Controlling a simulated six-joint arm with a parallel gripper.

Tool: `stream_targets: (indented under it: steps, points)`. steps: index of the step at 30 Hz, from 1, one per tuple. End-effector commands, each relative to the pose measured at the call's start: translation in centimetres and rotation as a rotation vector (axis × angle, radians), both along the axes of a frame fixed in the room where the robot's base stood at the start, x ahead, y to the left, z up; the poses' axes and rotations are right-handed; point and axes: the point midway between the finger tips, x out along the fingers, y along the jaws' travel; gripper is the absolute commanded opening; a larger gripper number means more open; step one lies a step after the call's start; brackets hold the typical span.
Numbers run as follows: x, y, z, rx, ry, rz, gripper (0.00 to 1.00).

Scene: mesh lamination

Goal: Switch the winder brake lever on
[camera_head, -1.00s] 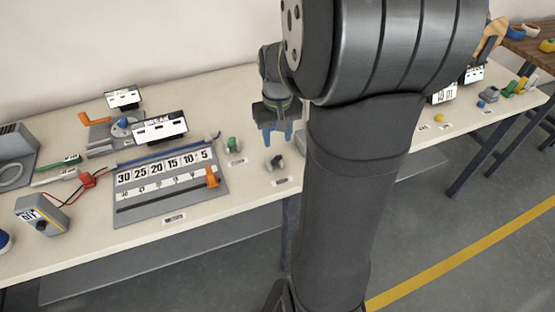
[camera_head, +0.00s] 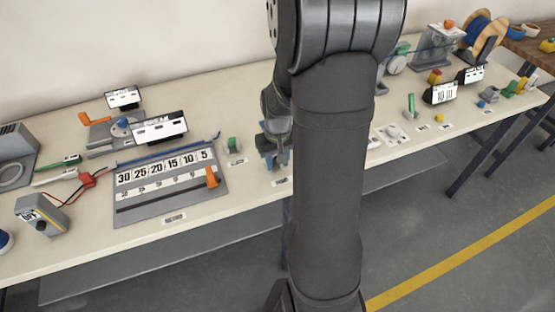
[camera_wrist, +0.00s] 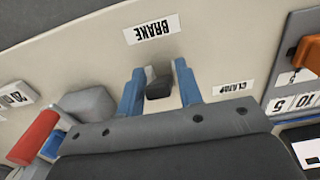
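The winder brake lever is a small dark grey and black knob (camera_wrist: 158,86), beside a white label reading BRAKE (camera_wrist: 152,29). My gripper (camera_wrist: 159,68) is open in the wrist view, with one blue finger on each side of the knob. Small gaps show between the knob and the fingers. In the head view my gripper (camera_head: 276,161) points down over the front part of the bench and largely hides the lever. The brake label (camera_head: 281,182) shows just in front of it. I cannot tell the lever's on or off position.
A CLAMP label (camera_wrist: 229,88) lies beside the right finger, and a green lever (camera_head: 234,145) stands left of my gripper. A grey scale board with an orange slider (camera_head: 211,177) is further left. In the wrist view a red cylinder (camera_wrist: 36,133) and a grey block (camera_wrist: 88,103) are at left.

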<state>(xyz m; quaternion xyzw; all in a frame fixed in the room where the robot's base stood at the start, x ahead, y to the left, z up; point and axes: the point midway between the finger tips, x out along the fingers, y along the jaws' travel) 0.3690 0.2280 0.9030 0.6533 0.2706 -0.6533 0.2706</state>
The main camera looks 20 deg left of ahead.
Motion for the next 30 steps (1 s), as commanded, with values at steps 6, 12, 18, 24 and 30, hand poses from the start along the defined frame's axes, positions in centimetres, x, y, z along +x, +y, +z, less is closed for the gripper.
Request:
stream_targets:
  steps: [6,12,18,24,30]
  points:
    - [0.0,0.0,0.0,0.000,0.000,0.000,0.00]
    - [0.0,0.0,0.1,-0.004,0.004,0.000,0.00]
    - [0.2,0.2,0.2,-0.038,0.038,0.000,0.00]
    - [0.7,0.7,0.4,-0.125,0.124,0.001,0.00]
    - [1.3,1.3,0.7,-0.253,0.252,0.001,0.00]
